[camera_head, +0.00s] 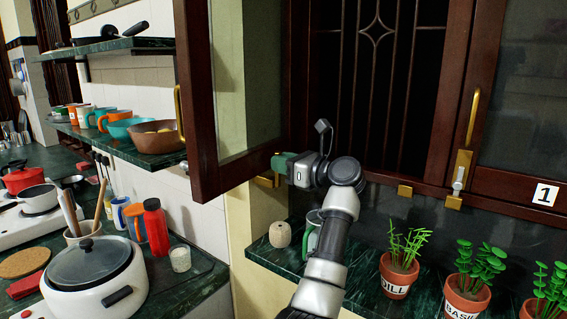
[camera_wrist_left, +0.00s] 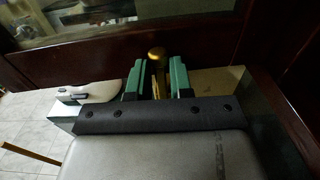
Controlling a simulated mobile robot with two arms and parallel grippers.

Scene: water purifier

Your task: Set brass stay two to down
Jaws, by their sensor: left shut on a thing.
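A brass stay (camera_head: 266,181) sits at the lower edge of the open left window leaf (camera_head: 200,150); no number shows on it. My left gripper (camera_head: 283,163), with green fingertips, is at the stay, just below the leaf's bottom rail. In the left wrist view, the brass piece (camera_wrist_left: 156,62) stands between the two green fingers of my left gripper (camera_wrist_left: 156,80), which is shut on it. The gripper hides part of the stay in the head view. Another brass stay (camera_head: 459,180) is on the right leaf, beside a label "1" (camera_head: 545,194). My right gripper is not in view.
Below the window, a green stone sill (camera_head: 270,257) holds a beige round pot (camera_head: 280,234), a mug and potted herbs (camera_head: 398,275). A white cooker (camera_head: 95,285) stands on the left counter. The open leaf juts out left of my gripper.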

